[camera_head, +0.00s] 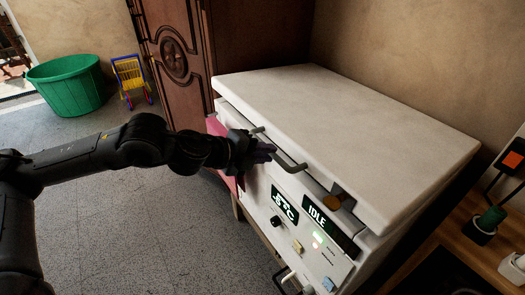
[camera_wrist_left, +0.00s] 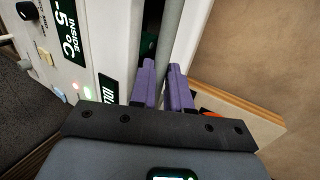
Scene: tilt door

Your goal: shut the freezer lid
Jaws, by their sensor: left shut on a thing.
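The freezer is a white chest with its white lid (camera_head: 345,125) lying nearly level over the body (camera_head: 262,200). A narrow dark gap shows between lid and body at the front. A grey bar handle (camera_head: 289,165) runs along the lid's front edge. My left gripper (camera_head: 264,152) is at this handle. In the left wrist view, its purple fingers (camera_wrist_left: 165,85) are shut around the grey handle bar (camera_wrist_left: 170,40). The front panel shows a temperature display (camera_head: 284,205) and an "IDLE" display (camera_head: 318,218). My right gripper is not in view.
A dark carved wooden cabinet (camera_head: 176,60) stands behind the freezer's left end. A wooden surface (camera_head: 460,250) with small items is at the right. A green tub (camera_head: 68,85) and a toy cart (camera_head: 130,75) stand on the grey floor, mostly clear at left.

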